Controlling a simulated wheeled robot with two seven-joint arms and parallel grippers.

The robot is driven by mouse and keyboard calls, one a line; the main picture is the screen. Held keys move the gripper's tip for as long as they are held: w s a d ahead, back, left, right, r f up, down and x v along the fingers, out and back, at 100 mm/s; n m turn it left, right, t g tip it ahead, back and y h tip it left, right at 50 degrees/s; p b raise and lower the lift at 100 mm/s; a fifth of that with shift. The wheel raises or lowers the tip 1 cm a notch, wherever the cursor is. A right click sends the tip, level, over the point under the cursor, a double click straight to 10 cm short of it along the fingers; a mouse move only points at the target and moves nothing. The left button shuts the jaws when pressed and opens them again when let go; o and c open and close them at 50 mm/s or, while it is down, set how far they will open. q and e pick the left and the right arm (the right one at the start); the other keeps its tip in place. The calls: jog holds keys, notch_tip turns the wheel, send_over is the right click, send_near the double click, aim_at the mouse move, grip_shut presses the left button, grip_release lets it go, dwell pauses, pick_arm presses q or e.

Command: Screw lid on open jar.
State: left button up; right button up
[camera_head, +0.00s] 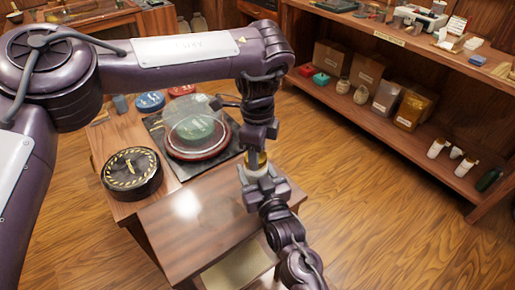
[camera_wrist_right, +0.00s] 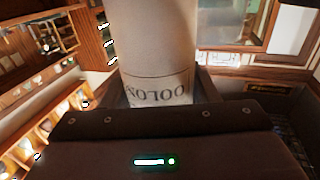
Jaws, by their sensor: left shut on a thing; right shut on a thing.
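A pale jar (camera_head: 257,171) is held upright above the front right part of the wooden table. My right gripper (camera_head: 264,183), coming up from below, is shut on its body. In the right wrist view the white jar (camera_wrist_right: 152,45) with an "OOLONG" label stands between the fingers; its top is out of that view. My left gripper (camera_head: 257,148) points down from above and is shut on a gold lid (camera_head: 255,159) at the jar's mouth. The lid is in line with the jar; I cannot tell whether it is seated or a small gap remains.
The table (camera_head: 175,208) has a clear front part. A glass dome (camera_head: 197,115) covers a tea cake on a dark mat, close to the left gripper. A black round tin (camera_head: 131,172) stands at the left. Shelves (camera_head: 450,165) with goods line the right.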

pick_arm(q)
jog(key=m, duration=0.5)
jog(key=shift+a, duration=0.1)
jog(key=m, duration=0.6)
jog(key=shift+s+a+m, duration=0.1)
jog(key=shift+m, duration=0.3)
jog(key=m, duration=0.6)
jog(key=shift+a, duration=0.15)
jog(key=m, duration=0.6)
jog(key=shift+a+m, duration=0.1)
jog(key=shift+m, duration=0.3)
jog(key=m, duration=0.6)
jog(key=shift+w+m, duration=0.25)
jog(key=shift+m, duration=0.15)
jog(key=m, duration=0.4)
jog(key=shift+w+m, duration=0.1)
jog(key=shift+m, duration=0.2)
jog(key=m, duration=0.7)
jog(key=shift+w+m, duration=0.1)
jog(key=shift+m, duration=0.2)
jog(key=m, duration=0.5)
jog(key=shift+d+f, duration=0.1)
jog(key=shift+d, duration=0.1)
